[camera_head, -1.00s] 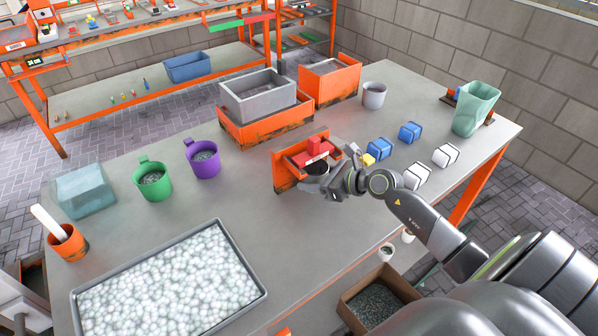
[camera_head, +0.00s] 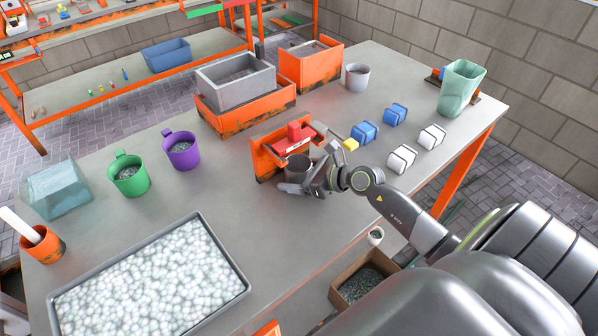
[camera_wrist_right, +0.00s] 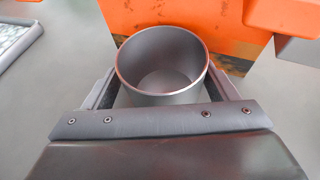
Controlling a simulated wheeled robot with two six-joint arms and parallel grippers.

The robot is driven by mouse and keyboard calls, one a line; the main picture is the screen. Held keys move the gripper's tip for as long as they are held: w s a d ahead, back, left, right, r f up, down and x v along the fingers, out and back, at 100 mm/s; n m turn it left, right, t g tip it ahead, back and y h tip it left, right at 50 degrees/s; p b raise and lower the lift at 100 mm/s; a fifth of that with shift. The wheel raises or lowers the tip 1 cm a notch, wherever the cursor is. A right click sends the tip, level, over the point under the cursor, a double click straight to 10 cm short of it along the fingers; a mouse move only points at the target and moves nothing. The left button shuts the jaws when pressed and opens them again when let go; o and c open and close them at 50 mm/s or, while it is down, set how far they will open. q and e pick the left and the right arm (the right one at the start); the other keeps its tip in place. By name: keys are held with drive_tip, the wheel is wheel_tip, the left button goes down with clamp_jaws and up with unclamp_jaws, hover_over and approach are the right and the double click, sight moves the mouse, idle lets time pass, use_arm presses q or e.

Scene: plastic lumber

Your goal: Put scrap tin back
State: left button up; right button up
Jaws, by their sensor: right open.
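A grey, open-topped tin (camera_head: 297,170), seemingly the scrap tin, stands upright on the table in front of an orange press-like fixture (camera_head: 263,158) with a red top. It looks empty in the right wrist view (camera_wrist_right: 165,88). My right gripper (camera_head: 309,180) is low at the table with its fingers either side of the tin. In the wrist view my right gripper (camera_wrist_right: 163,95) is open around the tin; I cannot tell whether the fingers touch it. My left gripper is not in view.
Blue blocks (camera_head: 364,132) and white blocks (camera_head: 401,159) lie right of the tin. A green mug (camera_head: 130,181), a purple mug (camera_head: 183,158) and a tray of pellets (camera_head: 240,285) are left. Another grey cup (camera_head: 357,79) stands behind. Orange bins (camera_head: 247,117) stand at the back.

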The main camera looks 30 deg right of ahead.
drive_tip(key=shift+s+d+r, duration=0.15)
drive_tip(key=shift+s+r, duration=0.05)
drive_tip(key=shift+s, duration=0.25)
drive_tip(key=v, duration=0.9)
drive_tip(key=shift+s+d+r+b, duration=0.1)
drive_tip(key=shift+s+d+b, duration=0.05)
drive_tip(key=shift+b, duration=0.2)
drive_tip(key=shift+s+d+r, duration=0.25)
drive_tip(key=shift+s+r, duration=0.1)
drive_tip(key=shift+s, duration=0.25)
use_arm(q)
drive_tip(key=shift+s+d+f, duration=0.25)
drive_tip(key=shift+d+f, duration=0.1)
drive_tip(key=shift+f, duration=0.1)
use_arm(e)
drive_tip(key=shift+s, duration=0.1)
